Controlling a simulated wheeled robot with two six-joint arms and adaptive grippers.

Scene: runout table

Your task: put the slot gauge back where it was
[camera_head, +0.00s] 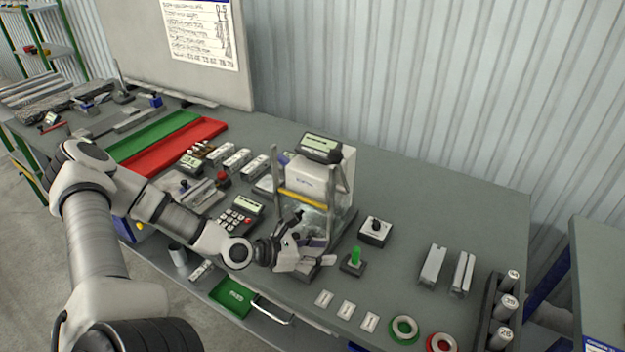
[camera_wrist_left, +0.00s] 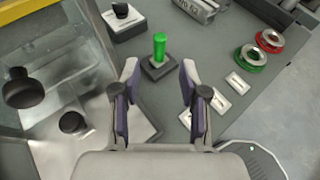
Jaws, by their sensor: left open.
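I cannot tell for sure which piece is the slot gauge. A green upright pin on a dark square base (camera_head: 353,264) stands on the table and also shows in the wrist view (camera_wrist_left: 160,48). Two grey metal blocks, a left one (camera_head: 433,265) and a right one (camera_head: 462,274), lie to its right. One marked block (camera_wrist_left: 197,8) shows at the top of the wrist view. My left gripper (camera_head: 316,240) is open and empty, at the front of the glass-sided instrument. In the wrist view the pin shows beyond and between its fingertips (camera_wrist_left: 160,72), apart from them. My right gripper is not in view.
The glass-sided instrument (camera_head: 318,181) stands close behind my left gripper. The back right table is clear.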

